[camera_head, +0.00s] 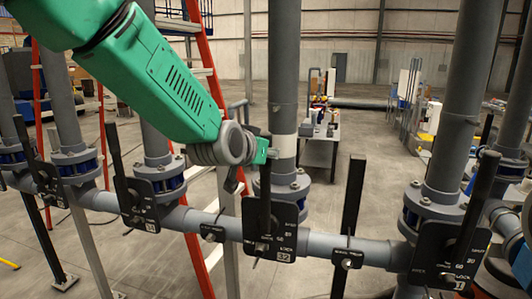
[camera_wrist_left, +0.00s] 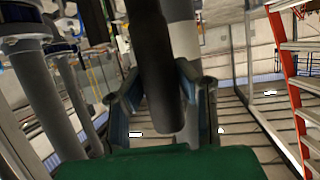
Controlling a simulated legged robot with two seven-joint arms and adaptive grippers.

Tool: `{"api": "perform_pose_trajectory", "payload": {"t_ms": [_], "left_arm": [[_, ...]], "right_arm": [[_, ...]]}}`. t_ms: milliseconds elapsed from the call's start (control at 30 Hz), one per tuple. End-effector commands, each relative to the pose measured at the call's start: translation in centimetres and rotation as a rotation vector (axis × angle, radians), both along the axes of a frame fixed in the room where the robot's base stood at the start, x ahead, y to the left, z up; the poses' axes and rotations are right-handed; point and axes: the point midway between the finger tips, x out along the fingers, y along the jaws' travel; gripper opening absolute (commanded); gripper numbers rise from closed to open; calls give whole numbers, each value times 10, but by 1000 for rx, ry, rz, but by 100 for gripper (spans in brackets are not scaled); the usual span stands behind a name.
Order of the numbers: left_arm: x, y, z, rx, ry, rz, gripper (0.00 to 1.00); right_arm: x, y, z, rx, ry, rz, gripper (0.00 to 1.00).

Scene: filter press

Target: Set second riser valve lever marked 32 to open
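The valve marked 32 has a black plate (camera_head: 284,241) on the grey horizontal pipe, below a vertical riser. Its black lever (camera_head: 264,200) stands about upright, with its lower end over the plate. My left gripper (camera_head: 262,153), on the green arm from the upper left, is at the lever's upper end. In the left wrist view the dark lever (camera_wrist_left: 160,75) lies between the two fingers of my left gripper (camera_wrist_left: 161,82). The fingers sit close against both its sides and look shut on it. The exact contact is partly hidden. My right gripper is in neither view.
Similar upright black levers stand to the left (camera_head: 117,155) and right (camera_head: 478,195) on neighbouring risers. An orange ladder (camera_head: 204,60) is behind. A workbench (camera_head: 318,150) stands farther back on open floor.

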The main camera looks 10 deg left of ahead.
Motion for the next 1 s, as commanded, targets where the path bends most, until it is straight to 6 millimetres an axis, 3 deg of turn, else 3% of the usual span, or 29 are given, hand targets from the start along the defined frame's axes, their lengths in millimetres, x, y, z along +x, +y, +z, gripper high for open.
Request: {"api": "perform_pose_trajectory", "payload": {"t_ms": [33,67,467,1000], "left_arm": [[-5,-3,-13,3,28,-7,41],[-5,-3,-12,3,27,-7,48],[-10,0,-2,0,12,-3,48],[-98,14,34,2,18,-4,48]], "right_arm": [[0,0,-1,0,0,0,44],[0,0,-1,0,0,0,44],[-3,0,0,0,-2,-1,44],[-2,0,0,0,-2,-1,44]]}}
